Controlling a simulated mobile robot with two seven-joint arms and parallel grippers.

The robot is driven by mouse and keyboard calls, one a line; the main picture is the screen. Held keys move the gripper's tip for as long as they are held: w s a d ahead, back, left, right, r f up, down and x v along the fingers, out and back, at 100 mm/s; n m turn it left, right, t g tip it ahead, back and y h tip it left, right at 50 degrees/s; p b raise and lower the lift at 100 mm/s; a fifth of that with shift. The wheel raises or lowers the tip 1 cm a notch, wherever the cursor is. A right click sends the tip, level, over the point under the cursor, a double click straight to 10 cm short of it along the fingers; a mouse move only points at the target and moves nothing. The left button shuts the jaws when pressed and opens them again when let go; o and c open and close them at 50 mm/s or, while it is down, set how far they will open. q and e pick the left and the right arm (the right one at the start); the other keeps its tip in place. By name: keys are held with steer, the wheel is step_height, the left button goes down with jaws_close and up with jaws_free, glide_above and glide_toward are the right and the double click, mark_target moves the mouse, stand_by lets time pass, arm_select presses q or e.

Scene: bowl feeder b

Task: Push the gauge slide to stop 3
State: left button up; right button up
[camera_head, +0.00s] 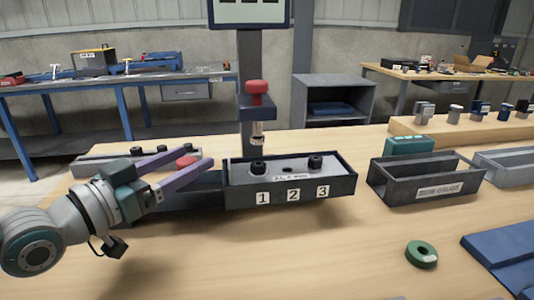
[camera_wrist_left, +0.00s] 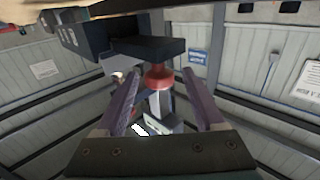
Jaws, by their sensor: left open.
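The gauge (camera_head: 290,195) is a dark box with a pale top face, two black knobs and front labels 1, 2 and 3 from left to right. A dark bar with a red knob (camera_head: 187,161), seemingly the slide, sticks out at its left end. My left gripper (camera_head: 197,156) is open beside the knob, its purple fingers pointing toward the gauge. In the left wrist view the red knob (camera_wrist_left: 157,78) shows between the open fingertips, with the dark bar (camera_wrist_left: 145,48) above it. Contact cannot be told. My right gripper is not in view.
A post with a red-capped head (camera_head: 257,100) stands behind the gauge. A dark open bin (camera_head: 425,190) is at its right, with a green ring (camera_head: 421,254) and a blue tray (camera_head: 505,250) nearer. The bench in front of the gauge is clear.

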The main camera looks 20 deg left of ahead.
arm_select(q)
steer(key=shift+w, duration=0.3)
jaws_close()
stand_by(0.5)
stand_by(0.8)
